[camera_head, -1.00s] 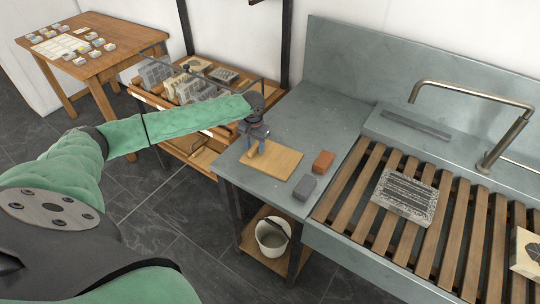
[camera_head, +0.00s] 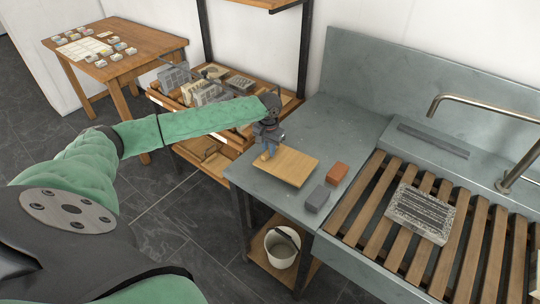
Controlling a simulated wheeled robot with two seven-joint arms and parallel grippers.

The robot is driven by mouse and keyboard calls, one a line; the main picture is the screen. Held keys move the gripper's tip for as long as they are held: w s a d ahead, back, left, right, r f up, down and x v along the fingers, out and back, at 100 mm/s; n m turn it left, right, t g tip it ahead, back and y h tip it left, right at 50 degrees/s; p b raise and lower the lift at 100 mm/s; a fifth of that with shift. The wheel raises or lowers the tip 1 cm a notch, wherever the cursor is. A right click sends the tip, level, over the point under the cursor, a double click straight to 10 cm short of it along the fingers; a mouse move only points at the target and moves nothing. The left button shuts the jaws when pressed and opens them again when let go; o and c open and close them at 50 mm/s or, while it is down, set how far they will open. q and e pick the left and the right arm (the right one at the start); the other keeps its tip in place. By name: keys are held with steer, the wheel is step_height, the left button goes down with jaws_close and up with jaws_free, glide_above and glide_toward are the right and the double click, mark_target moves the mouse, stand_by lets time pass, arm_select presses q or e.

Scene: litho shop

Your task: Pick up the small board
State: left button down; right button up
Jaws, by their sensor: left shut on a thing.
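The small board (camera_head: 291,167) is a flat, light wooden rectangle at the grey stone counter, left of the sink. My left gripper (camera_head: 267,154) is at its left end, shut on the board's upright wooden part. My left arm, in a green sleeve, reaches in from the left. Whether the board touches the counter or is just above it, I cannot tell. My right gripper is not in view.
A lettered stone slab (camera_head: 421,213) rests on the slatted sink rack (camera_head: 366,204). A white bucket (camera_head: 282,248) stands below. The counter (camera_head: 330,125) is clear behind the board.

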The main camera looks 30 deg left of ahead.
arm_select(q)
steer(key=shift+r+b, duration=0.3)
steer(key=shift+r, duration=0.35)
steer(key=w+d+r+b, duration=0.2)
steer(key=d+r, duration=0.5)
steer(key=d, duration=0.4)
steer(key=shift+d+r+b, duration=0.15)
steer(key=shift+r+b, duration=0.15)
steer(key=shift+b, duration=0.5)
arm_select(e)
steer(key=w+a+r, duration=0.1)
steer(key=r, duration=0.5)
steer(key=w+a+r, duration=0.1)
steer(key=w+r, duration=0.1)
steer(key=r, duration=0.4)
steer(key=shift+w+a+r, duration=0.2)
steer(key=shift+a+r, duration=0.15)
